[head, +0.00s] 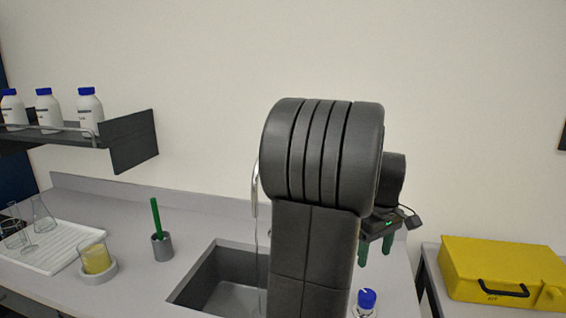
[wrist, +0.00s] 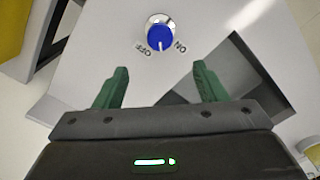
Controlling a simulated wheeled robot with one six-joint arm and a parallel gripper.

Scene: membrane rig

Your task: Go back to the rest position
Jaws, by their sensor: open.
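My gripper (head: 377,251) is at the right of my arm in the head view, above the right end of the bench. In the wrist view its two green fingers (wrist: 158,87) are wide apart with nothing between them. A blue rotary knob (wrist: 160,36) on a round silver plate lies beyond the fingertips, apart from them. Its label reads OFF and ON on either side. The knob also shows at the bottom of the head view (head: 367,298). My arm hides part of the bench and sink.
A sink (head: 215,275) is set in the grey bench. Left of it are a grey holder with a green stick (head: 161,246), a beaker of yellow contents (head: 95,258) and a white rack (head: 48,262) with glassware. A shelf (head: 133,141) carries white bottles. A yellow case (head: 500,262) stands at right.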

